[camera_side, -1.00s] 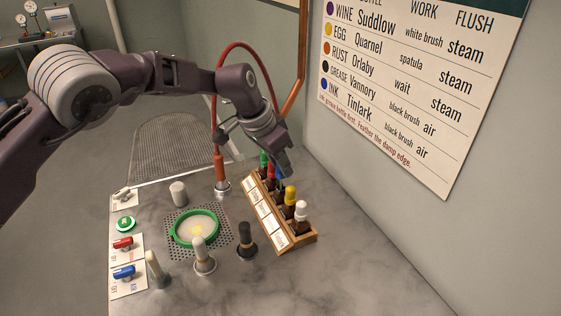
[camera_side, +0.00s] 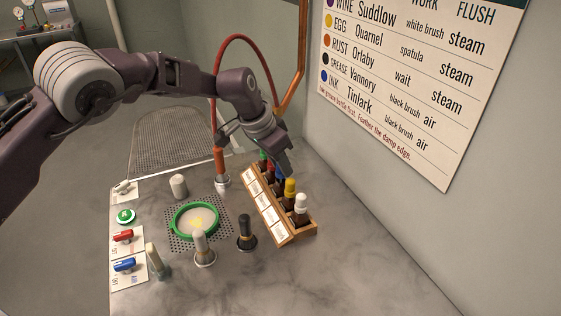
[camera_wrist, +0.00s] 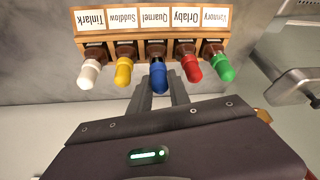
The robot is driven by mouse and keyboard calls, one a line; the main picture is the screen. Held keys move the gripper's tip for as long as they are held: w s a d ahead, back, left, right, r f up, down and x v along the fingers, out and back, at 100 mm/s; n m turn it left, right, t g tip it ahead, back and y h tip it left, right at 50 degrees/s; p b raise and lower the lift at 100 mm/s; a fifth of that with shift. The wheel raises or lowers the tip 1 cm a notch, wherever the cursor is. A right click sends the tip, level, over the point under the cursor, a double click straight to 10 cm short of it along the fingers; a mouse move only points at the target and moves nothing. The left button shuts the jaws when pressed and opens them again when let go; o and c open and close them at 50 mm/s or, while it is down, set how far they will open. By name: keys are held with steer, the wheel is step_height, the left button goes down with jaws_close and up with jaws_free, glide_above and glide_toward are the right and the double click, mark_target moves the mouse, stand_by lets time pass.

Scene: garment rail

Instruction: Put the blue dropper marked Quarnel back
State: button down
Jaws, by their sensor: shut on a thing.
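The blue dropper (camera_wrist: 157,76) is at the middle place of the wooden rack (camera_wrist: 231,51), in line with the label marked Quarnel (camera_wrist: 155,20). My gripper (camera_wrist: 158,90) is shut on its blue bulb, a finger on each side. In the side view my gripper (camera_side: 285,173) is over the middle of the rack (camera_side: 293,238) and hides most of the dropper. The bottle's base is hidden, so I cannot tell whether it rests on the rack floor.
White (camera_wrist: 88,74) and yellow (camera_wrist: 123,74) droppers stand on one side, red (camera_wrist: 192,68) and green (camera_wrist: 222,68) on the other, close to my fingers. A green-rimmed round dish (camera_side: 177,233) with a yellowish spot, brushes and a red hose (camera_side: 219,95) are left of the rack.

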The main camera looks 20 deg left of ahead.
steer(key=shift+f, duration=0.1)
steer(key=shift+f, duration=0.5)
steer(key=c, duration=1.1)
jaws_free()
steer(key=shift+c, duration=0.2)
steer(key=shift+r, duration=0.1)
steer(key=shift+r, duration=3.7)
